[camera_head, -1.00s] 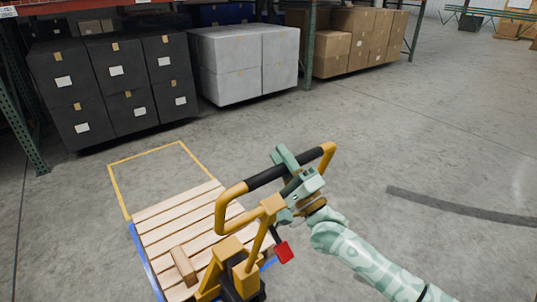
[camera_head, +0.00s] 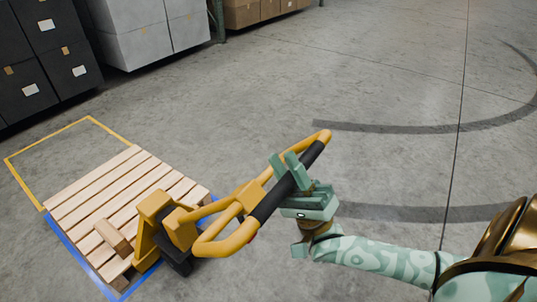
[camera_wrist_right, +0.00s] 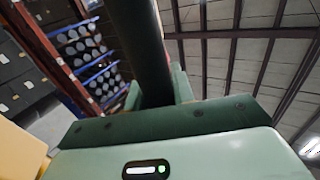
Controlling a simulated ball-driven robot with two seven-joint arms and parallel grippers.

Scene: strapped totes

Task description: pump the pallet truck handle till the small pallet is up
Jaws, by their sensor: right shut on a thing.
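The yellow pallet truck handle (camera_head: 222,243) is a loop with a black grip bar (camera_head: 272,200), tilted down toward me on the right. My right gripper (camera_head: 292,178) is shut on the black grip bar. The bar also runs between the fingers in the right wrist view (camera_wrist_right: 140,45). The yellow truck body (camera_head: 152,212) stands at the near right edge of the small wooden pallet (camera_head: 88,203). The pallet has a loose wood block (camera_head: 112,236) on it. Whether it is clear of the floor cannot be told. My left gripper is not in view.
A yellow outline (camera_head: 22,183) and a blue line (camera_head: 78,262) mark the floor around the pallet. Dark boxes (camera_head: 45,60), white boxes (camera_head: 150,30) and brown boxes (camera_head: 250,10) stand at the back. The floor to the right is clear, with dark curved marks.

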